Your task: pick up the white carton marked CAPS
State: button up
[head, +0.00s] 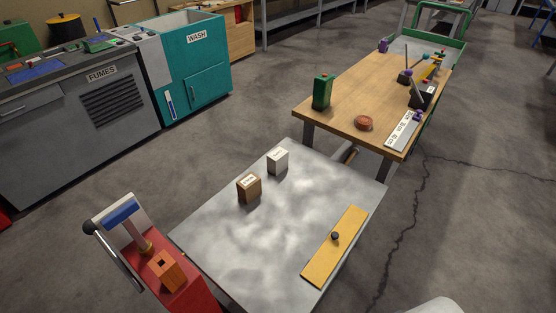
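A small white carton (278,163) stands upright on the grey metal tabletop (232,243), near its far left edge. Its label is too small to read. A brown carton (249,189) with a pale top label stands just in front and to the left of it, with a small gap between them. My gripper is not in view. Only a pale rounded shape shows at the bottom edge right of centre, and I cannot tell what it is.
A yellow board (336,246) with a dark knob lies on the table's right side. The table's middle is clear. A wooden bench (345,97) with a green box (322,91) stands behind. A red cart (185,283) is at the front left. A teal wash cabinet (196,68) stands farther back.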

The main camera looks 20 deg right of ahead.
aim_at(277, 160)
jog(key=i+l+u, duration=0.15)
jog(key=u, duration=0.5)
jog(key=i+l+u, duration=0.2)
jog(key=l, duration=0.3)
jog(key=i+l+u, duration=0.1)
jog(key=l+u, duration=0.15)
jog(key=l, duration=0.25)
jog(key=l+u, duration=0.2)
jog(key=l, duration=0.35)
jog(key=i+l, duration=0.1)
jog(key=l, duration=0.5)
jog(key=i+l, duration=0.1)
jog(key=l, duration=0.5)
jog(key=i+l+u, duration=0.1)
jog(key=l, duration=0.55)
jog(key=i+l, duration=0.1)
jog(key=l, duration=0.5)
